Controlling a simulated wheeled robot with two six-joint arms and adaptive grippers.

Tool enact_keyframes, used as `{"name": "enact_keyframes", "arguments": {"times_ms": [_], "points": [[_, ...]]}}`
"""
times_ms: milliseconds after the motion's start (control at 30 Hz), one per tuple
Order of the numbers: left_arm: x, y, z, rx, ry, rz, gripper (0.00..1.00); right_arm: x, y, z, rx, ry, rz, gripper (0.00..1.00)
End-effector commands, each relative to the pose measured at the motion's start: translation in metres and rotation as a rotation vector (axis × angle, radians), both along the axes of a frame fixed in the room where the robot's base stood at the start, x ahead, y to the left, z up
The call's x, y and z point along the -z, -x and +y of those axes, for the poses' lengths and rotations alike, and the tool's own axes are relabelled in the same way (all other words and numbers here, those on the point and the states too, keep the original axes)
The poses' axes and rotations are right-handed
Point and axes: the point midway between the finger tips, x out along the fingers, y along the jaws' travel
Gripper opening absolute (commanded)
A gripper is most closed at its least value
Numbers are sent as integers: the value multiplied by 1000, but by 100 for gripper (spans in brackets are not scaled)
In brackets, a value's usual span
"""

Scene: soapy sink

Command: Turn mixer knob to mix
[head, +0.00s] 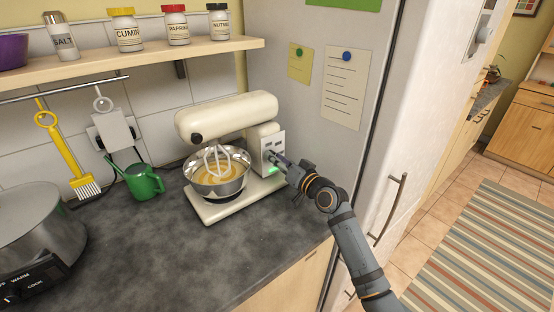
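A cream stand mixer (228,112) stands on the dark counter, its head over a steel bowl (205,187) of yellow batter with the white beater lowered in it. On the mixer's right side is a pale control panel (268,144) with dark markings, and a green glow shows low on that side. My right gripper (276,160) reaches in from the right, its fingertips at the panel. The knob is not clearly visible; the gripper covers part of the panel. I cannot tell whether the fingers are shut on it. My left gripper is out of view.
A green watering can (144,182) stands left of the mixer, and a steel cooker (38,232) at the far left. A fridge (301,104) rises close behind and right of the mixer. A shelf (135,62) with jars hangs above. The front counter is clear.

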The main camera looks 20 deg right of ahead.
Motion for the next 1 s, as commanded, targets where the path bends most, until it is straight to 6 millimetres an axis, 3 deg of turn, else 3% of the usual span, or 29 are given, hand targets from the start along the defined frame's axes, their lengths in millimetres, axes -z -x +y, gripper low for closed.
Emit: {"name": "enact_keyframes", "arguments": {"times_ms": [100,467,800,1000], "points": [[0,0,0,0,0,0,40,0,0,0,0,0,0,53],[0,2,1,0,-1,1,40,1,7,-3,1,3,1,53],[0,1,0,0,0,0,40,3,81,-30,0,13,5,53],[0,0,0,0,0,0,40,2,103,-40,7,9,3,53]]}}
